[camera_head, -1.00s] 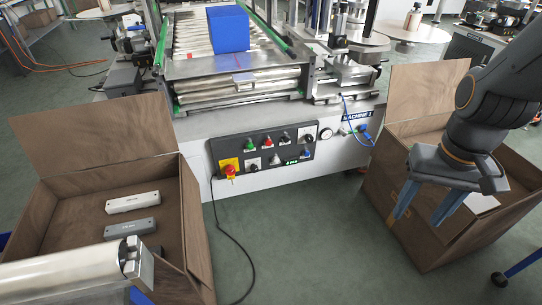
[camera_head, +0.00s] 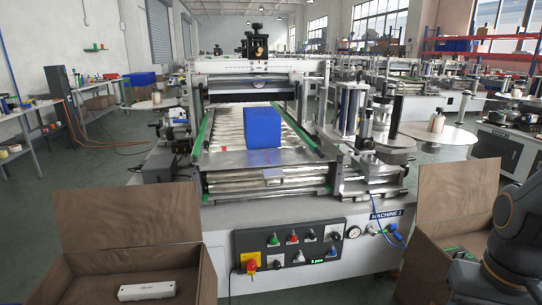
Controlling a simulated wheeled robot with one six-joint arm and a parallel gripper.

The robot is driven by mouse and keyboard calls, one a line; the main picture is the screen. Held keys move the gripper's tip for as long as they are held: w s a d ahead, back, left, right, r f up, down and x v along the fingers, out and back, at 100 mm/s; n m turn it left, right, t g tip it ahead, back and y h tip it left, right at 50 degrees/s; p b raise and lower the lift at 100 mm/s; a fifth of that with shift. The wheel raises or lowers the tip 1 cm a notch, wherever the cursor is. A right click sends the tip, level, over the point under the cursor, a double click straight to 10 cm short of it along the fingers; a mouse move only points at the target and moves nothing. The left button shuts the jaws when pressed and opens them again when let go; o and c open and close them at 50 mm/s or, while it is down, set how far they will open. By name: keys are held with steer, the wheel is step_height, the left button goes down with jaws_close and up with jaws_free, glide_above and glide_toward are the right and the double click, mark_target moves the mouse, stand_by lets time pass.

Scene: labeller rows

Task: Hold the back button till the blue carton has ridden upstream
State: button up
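The blue carton (camera_head: 262,128) stands upright on the roller bed (camera_head: 228,132) of the machine in front of me, between the green side rails. The control panel (camera_head: 289,246) is on the machine's front face below the rollers. It bears a green button (camera_head: 273,240), a red button (camera_head: 292,238), black knobs, a blue button (camera_head: 333,251) and a red emergency stop (camera_head: 251,266) on yellow. The labels are too small to read, so I cannot tell which is the back button. My arm is at the lower right, away from the panel; my gripper's fingers are out of view.
An open brown box (camera_head: 130,226) with a white bar-shaped item (camera_head: 147,290) stands at the lower left. Another open box (camera_head: 455,205) stands at the right, beside my arm. A gauge (camera_head: 353,231) and blue hoses sit right of the panel.

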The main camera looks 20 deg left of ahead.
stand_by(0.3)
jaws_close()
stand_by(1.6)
